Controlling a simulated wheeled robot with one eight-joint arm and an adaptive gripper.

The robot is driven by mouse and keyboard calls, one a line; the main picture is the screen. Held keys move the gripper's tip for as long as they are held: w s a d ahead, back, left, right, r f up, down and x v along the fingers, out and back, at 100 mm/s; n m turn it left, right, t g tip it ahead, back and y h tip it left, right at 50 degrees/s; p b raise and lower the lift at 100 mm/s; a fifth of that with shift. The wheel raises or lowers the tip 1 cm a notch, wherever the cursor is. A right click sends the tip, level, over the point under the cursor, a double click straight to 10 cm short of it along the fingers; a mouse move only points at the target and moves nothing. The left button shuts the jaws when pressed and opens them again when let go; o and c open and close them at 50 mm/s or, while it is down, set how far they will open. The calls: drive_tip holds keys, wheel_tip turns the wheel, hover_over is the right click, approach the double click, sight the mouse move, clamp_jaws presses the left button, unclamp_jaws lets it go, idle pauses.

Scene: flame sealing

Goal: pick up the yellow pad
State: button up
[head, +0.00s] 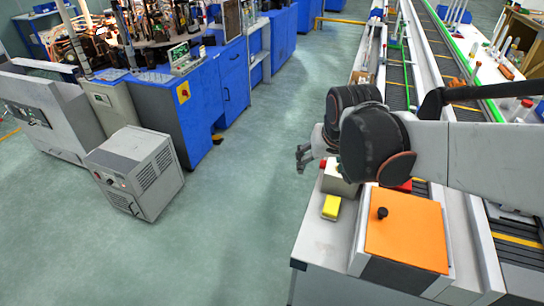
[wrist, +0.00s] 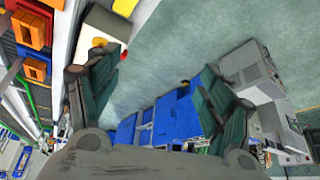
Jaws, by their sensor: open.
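The yellow pad (head: 331,207) is a small bright yellow block on the pale end of the bench, just left of the orange box. In the wrist view a yellow piece (wrist: 124,6), probably the same pad, shows at the top edge, partly cut off. My gripper (head: 303,158) is beyond and above the pad in the head view, out over the floor side of the bench, apart from it. In the wrist view my gripper (wrist: 160,85) has its fingers spread wide with nothing between them.
A box with an orange lid and black knob (head: 405,228) stands right of the pad. A small pale box (head: 338,182) stands just behind the pad. Conveyor rails run along the right. A grey cabinet (head: 135,170) and blue machines stand left, across open floor.

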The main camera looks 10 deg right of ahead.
drive_tip(key=w+d+f+m+g, duration=0.2)
drive_tip(key=w+d+f, duration=0.4)
drive_tip(key=f, duration=0.2)
drive_tip(key=m+g, duration=0.2)
approach(332, 204)
drive_tip(key=f, duration=0.1)
drive_tip(key=f+b, duration=0.1)
drive_tip(key=f, duration=0.1)
drive_tip(key=f+b, duration=0.1)
drive_tip(key=f, duration=0.1)
drive_tip(key=shift+w+d, duration=0.2)
drive_tip(key=shift+w, duration=0.05)
drive_tip(key=shift+w+d+f+b, duration=0.1)
drive_tip(key=shift+f+b, duration=0.6)
drive_tip(key=shift+f, duration=0.6)
drive_tip(key=shift+w+d+f+b, duration=0.1)
drive_tip(key=shift+f+b, duration=0.55)
drive_tip(key=shift+f, duration=0.65)
drive_tip(key=shift+c, duration=0.5)
drive_tip(key=c, duration=1.1)
drive_tip(key=shift+r, duration=0.15)
drive_tip(key=shift+c, duration=0.3)
